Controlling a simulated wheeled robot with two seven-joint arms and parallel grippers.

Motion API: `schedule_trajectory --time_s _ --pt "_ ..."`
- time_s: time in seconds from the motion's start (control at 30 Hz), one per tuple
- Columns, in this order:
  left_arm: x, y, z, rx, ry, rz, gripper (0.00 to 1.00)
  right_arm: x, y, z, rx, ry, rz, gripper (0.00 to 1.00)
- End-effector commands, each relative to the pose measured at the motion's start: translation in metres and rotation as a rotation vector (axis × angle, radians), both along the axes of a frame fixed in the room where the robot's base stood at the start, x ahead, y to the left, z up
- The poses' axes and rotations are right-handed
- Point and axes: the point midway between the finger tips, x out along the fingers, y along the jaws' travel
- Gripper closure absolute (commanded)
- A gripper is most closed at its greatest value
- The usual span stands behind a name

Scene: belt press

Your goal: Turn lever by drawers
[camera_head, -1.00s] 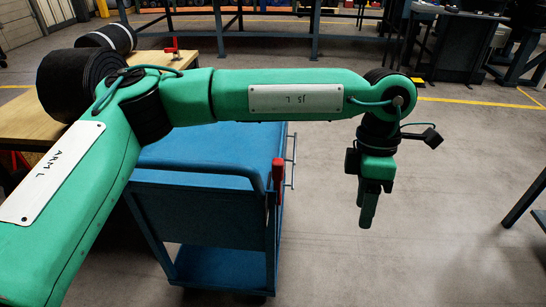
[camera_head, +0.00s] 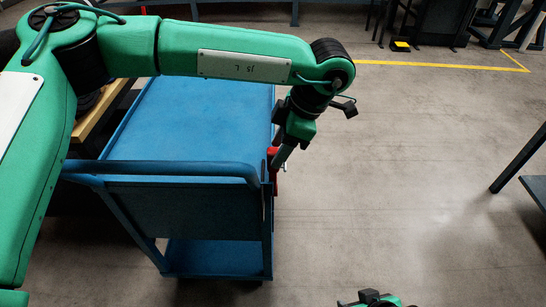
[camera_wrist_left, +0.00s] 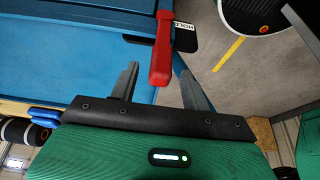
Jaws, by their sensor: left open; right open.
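A red lever (camera_head: 272,160) stands at the right side of the blue cart (camera_head: 200,115), near its front corner. In the left wrist view the red lever (camera_wrist_left: 162,50) hangs in front of a black plate with a white label (camera_wrist_left: 184,30). My left gripper (camera_head: 281,160) points down at the lever in the head view and partly covers it. In the left wrist view my left gripper (camera_wrist_left: 160,85) is open, with the lever's lower end between its fingers or just beyond them; contact cannot be told. My right gripper (camera_head: 375,298) only edges into the bottom, its fingertips hidden. Drawer fronts are not clear.
The cart's push handle (camera_head: 165,170) crosses its near end. A wooden bench (camera_head: 100,110) is behind my left arm. A dark table (camera_head: 535,185) stands at the right edge. The grey floor (camera_head: 400,180) between cart and table is clear.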

Motion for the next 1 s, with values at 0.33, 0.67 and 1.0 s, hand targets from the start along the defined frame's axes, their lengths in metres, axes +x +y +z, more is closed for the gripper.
schedule_trajectory --time_s 0.33,0.67,1.0 --pt "0.0 0.014 -0.033 -0.001 0.0 0.001 0.53 0.004 0.004 -0.002 0.011 -0.026 0.004 0.56" --pt "0.0 0.014 -0.034 -0.002 0.0 0.001 0.63 0.004 0.005 -0.002 0.013 -0.031 0.006 0.56" --pt "0.0 0.014 -0.034 -0.002 0.0 0.001 1.0 0.003 0.005 -0.002 0.013 -0.027 0.007 0.56"
